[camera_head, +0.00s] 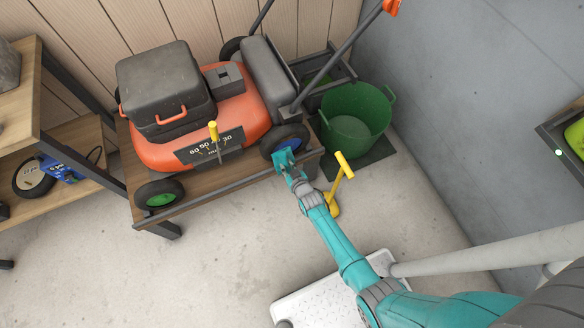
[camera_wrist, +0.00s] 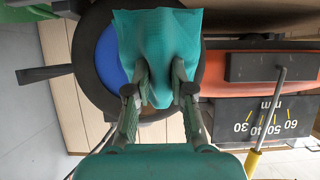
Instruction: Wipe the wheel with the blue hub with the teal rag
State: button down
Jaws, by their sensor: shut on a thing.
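The orange lawnmower (camera_head: 245,112) stands on a wooden bench. Its wheel with the blue hub (camera_head: 284,138) is at the mower's right front corner; in the wrist view the blue hub (camera_wrist: 110,57) shows left of the rag, inside a black tyre. The teal rag (camera_wrist: 158,45) is pinched between the fingers of my gripper (camera_wrist: 155,90) and covers the right part of the wheel. In the head view my gripper (camera_head: 285,160) is right at this wheel. Whether the rag touches the wheel I cannot tell for sure. The other front wheel has a green hub (camera_head: 160,199).
A green bucket (camera_head: 350,118) stands right of the mower. A yellow T-handled thing (camera_head: 340,180) stands on the floor beside my arm. A grey wall closes the right side.

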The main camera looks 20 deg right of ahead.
aim_at(285, 158)
jog(key=shift+s+r+t, duration=0.15)
jog(key=shift+r+t, duration=0.15)
jog(key=shift+t, duration=0.2)
jog(key=s+r+t, duration=0.3)
jog(key=r+t, duration=0.1)
jog(key=r, duration=0.2)
jog(key=shift+w+f, duration=0.1)
jog(key=shift+w, duration=2.6)
jog(key=shift+w, duration=1)
jog(key=shift+s+d, duration=0.15)
jog(key=shift+d, duration=3.6)
